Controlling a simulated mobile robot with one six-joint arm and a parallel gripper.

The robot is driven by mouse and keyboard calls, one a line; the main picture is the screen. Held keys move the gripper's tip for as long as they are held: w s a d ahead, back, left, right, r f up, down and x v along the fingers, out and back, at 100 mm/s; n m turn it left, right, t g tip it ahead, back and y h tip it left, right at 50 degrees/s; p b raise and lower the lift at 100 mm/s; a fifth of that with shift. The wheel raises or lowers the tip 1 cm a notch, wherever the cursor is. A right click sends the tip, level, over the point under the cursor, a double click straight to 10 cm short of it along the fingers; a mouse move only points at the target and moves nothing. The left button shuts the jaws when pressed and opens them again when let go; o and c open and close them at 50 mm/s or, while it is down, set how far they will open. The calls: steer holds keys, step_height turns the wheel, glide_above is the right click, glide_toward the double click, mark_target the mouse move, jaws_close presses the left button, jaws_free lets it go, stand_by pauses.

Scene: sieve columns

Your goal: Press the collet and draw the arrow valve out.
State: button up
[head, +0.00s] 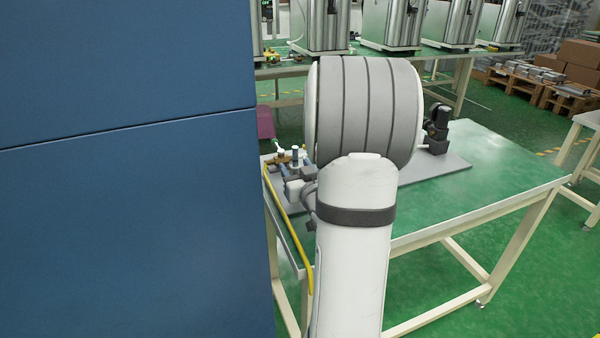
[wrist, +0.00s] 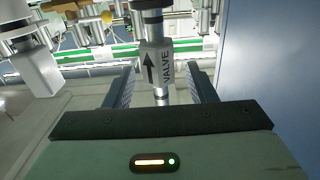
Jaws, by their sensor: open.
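The arrow valve (wrist: 157,65) is a pale grey block with a black arrow and the word VALVE, seen in the wrist view. A dark fitting with a light ring (wrist: 148,16) joins its upper end in the picture. A shiny stub (wrist: 161,97) shows at its lower end. I cannot tell which part is the collet. My gripper (wrist: 164,74) is open, with one finger on each side of the valve and a visible gap on both sides. In the head view my own arm hides the valve, and I cannot make out the fingers.
A green-topped bench (head: 500,180) carries a grey plate (head: 440,172) with fittings. A yellow hose (head: 290,222) hangs over the bench's left edge. A large blue panel (head: 125,200) fills the left of the head view. The bench's right part is clear.

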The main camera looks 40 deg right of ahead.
steer(key=shift+w+d, duration=0.15)
steer(key=shift+w, duration=0.4)
steer(key=shift+c, duration=0.5)
jaws_close()
